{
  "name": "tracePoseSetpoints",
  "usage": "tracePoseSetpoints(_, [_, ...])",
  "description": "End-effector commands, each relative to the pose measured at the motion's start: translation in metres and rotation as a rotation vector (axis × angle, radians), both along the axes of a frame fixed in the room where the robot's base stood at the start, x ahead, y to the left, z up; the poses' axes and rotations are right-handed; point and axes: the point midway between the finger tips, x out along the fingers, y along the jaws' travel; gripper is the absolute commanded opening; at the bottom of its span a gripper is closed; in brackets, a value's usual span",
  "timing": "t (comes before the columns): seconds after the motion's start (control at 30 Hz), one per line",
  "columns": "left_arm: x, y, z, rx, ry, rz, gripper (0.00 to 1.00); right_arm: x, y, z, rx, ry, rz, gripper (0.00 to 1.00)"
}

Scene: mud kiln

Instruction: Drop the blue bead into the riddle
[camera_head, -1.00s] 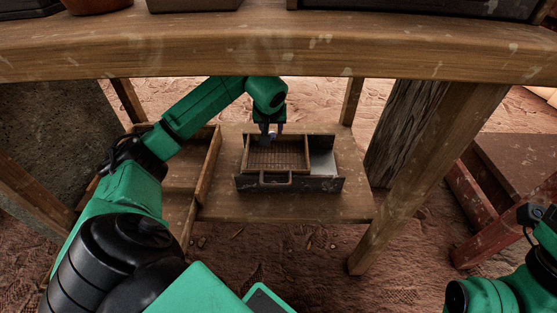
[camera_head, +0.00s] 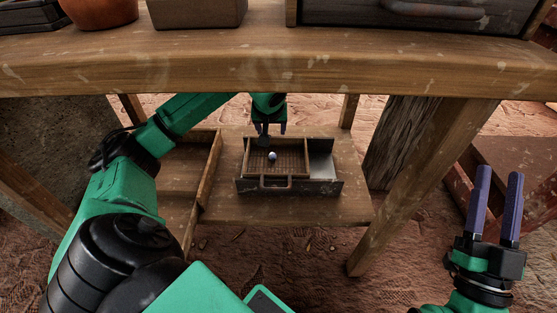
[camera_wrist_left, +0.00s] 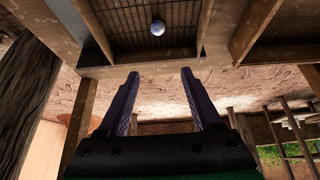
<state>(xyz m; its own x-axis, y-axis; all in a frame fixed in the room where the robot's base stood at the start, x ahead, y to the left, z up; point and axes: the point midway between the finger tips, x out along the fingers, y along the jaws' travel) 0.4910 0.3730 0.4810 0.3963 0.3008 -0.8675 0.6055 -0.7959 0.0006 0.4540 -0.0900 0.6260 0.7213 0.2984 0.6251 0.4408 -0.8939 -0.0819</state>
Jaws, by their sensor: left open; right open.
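The riddle (camera_head: 307,160) is a wooden-framed mesh sieve sitting in a dark metal tray (camera_head: 322,187) on the low shelf. The small, pale bluish bead (camera_head: 272,156) appears over the mesh inside the frame, apart from my fingers. In the left wrist view the bead (camera_wrist_left: 157,27) also shows against the mesh of the riddle (camera_wrist_left: 93,28). My left gripper (camera_head: 271,141) is open and empty, just behind the bead at the far side of the riddle. My right gripper (camera_head: 499,172) is open and empty at the right, away from the riddle.
The thick tabletop edge (camera_head: 270,70) runs above the shelf, over my left arm. A wooden divided box (camera_head: 209,170) stands left of the riddle. A table leg (camera_head: 420,180) slants between the shelf and my right gripper. The bare shelf front (camera_head: 270,208) is clear.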

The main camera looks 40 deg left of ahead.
Motion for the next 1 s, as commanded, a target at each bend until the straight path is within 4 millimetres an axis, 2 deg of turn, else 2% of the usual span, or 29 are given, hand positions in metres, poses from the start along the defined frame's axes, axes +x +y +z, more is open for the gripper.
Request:
tracePoseSetpoints(0.3, [-0.008,-0.006,0.019,0.001,0.0,-0.001,0.66,0.004,0.012,-0.094,-0.051,0.289,0.034,0.5])
tracePoseSetpoints(0.5, [-0.013,-0.009,0.028,0.001,0.002,-0.001,0.66,-0.006,0.017,-0.146,-0.077,0.442,0.055,0.5])
tracePoseSetpoints(0.6, [-0.014,-0.011,0.031,0.001,0.001,0.0,0.66,-0.011,0.019,-0.166,-0.086,0.5,0.064,0.5])
tracePoseSetpoints(0.8, [-0.016,-0.012,0.034,0.0,0.0,-0.001,0.66,-0.017,0.02,-0.184,-0.093,0.551,0.072,0.5])
tracePoseSetpoints(1.0, [-0.016,-0.012,0.034,0.0,0.0,-0.001,0.66,-0.018,0.021,-0.186,-0.094,0.554,0.073,0.5])
